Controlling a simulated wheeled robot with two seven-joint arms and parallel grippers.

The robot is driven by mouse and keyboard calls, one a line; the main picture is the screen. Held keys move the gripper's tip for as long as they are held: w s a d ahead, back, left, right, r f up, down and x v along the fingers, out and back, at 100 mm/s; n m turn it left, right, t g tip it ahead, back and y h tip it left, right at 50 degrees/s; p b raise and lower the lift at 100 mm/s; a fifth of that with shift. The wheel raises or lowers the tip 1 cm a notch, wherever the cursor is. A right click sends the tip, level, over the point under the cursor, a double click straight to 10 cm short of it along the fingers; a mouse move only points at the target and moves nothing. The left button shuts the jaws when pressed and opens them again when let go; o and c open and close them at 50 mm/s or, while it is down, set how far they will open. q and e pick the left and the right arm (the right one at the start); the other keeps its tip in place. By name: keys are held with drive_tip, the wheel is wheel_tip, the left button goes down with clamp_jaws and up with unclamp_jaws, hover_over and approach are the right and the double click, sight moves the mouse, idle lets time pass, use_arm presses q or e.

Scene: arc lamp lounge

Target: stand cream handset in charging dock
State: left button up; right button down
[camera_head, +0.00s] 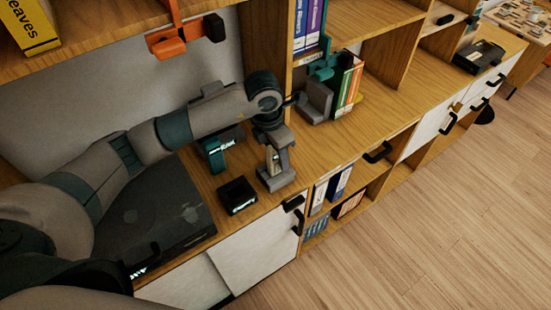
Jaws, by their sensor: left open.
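The cream handset (271,158) shows as a slim light piece, upright at the grey charging dock (278,181) on the wooden cabinet top. Whether it is fully seated in the dock is too small to tell. My left gripper (273,145) points down from above and is open, with its fingers close around the handset's upper part. The gripper hides the top of the handset, and I cannot tell whether the fingers touch it. My right gripper is not in view.
A small black box (237,195) stands just left of the dock, and a teal object (215,152) behind it. A large black device (158,215) lies under my left arm. Books with a bookend (318,98) stand behind right.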

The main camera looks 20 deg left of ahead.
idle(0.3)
use_arm(q)
clamp_jaws()
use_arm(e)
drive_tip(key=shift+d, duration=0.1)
use_arm(q)
drive_tip(key=shift+r, duration=0.15)
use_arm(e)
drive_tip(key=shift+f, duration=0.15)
